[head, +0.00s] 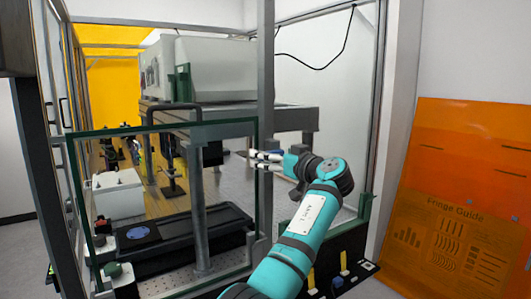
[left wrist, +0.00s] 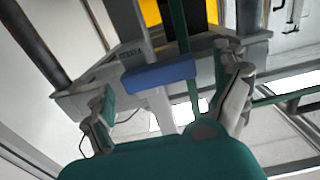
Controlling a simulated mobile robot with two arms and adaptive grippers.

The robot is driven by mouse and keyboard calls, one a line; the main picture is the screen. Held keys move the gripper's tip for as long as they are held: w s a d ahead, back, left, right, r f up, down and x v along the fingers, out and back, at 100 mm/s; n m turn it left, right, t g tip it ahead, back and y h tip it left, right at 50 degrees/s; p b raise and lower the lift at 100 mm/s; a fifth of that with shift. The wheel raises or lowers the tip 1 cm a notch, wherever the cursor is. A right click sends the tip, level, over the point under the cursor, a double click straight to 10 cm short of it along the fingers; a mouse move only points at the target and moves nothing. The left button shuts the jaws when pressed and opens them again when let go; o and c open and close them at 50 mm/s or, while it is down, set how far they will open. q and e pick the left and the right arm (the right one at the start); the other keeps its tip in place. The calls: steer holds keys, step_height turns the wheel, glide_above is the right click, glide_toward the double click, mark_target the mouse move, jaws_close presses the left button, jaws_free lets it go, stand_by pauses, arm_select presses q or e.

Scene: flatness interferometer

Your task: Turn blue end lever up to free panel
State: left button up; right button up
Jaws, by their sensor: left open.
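The blue end lever (left wrist: 158,75) shows in the left wrist view as a short blue bar lying nearly level, slightly tilted. My left gripper (left wrist: 170,88) is open, with one finger on each side of the bar and a gap to both. Whether the fingers touch the lever is hard to tell.
A grey upright post (head: 266,90) stands beside my gripper. Behind the panel are a metal table frame, a black tray (head: 180,235) and a white box (head: 118,195). An orange Fringe Guide board (head: 460,190) leans at right.

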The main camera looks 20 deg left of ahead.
arm_select(q)
steer(key=shift+s+d+r, duration=0.1)
steer(key=shift+d, duration=0.05)
steer(key=c, duration=1.2)
arm_select(e)
steer(key=shift+s+d, duration=0.15)
steer(key=shift+d, duration=0.2)
